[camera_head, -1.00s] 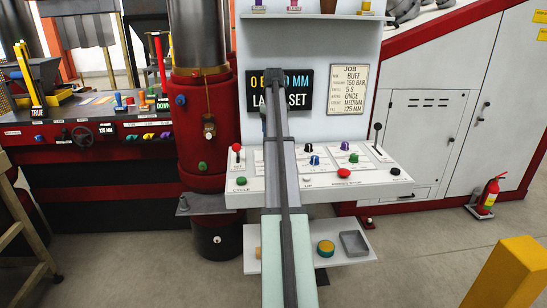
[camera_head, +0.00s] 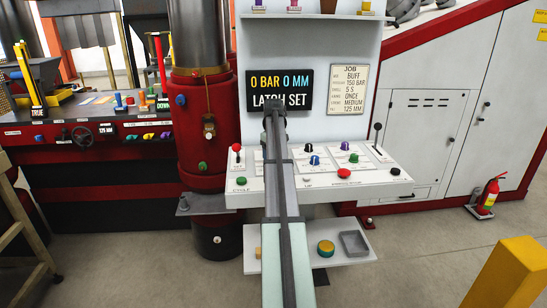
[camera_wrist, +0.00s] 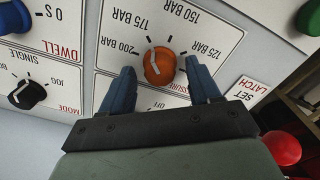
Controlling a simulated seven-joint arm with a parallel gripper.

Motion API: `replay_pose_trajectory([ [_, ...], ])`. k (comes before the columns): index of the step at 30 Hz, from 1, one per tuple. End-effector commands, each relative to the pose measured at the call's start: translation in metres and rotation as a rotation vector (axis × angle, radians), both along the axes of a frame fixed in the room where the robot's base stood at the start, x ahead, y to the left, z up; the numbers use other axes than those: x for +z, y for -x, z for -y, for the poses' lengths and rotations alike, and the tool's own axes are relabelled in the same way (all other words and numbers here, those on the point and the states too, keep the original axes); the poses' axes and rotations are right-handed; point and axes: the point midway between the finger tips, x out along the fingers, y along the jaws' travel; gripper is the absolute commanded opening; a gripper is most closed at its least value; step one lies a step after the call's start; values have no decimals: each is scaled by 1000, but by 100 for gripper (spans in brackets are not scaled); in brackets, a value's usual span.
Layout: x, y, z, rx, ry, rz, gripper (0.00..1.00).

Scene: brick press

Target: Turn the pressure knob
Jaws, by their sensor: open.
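The pressure knob (camera_wrist: 159,65) is orange with a white pointer mark, on a white panel with a dial marked in bar, from 125 to 200 around the part I see. In the wrist view my gripper (camera_wrist: 158,85) is open, with one blue-grey finger on each side of the knob. Small gaps show between fingers and knob; I cannot tell the depth.
The display (camera_head: 280,90) reads 0 BAR, 0 MM, LATCH SET. The job card (camera_head: 348,90) lists 150 BAR.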

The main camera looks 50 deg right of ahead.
Motion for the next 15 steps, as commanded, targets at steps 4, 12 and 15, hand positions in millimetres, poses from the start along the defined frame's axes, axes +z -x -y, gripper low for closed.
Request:
replay_pose_trajectory([
  [4,0,0,0,0,0,0,61],
  [12,0,0,0,0,0,0,35],
  [15,0,0,0,0,0,0,26],
])
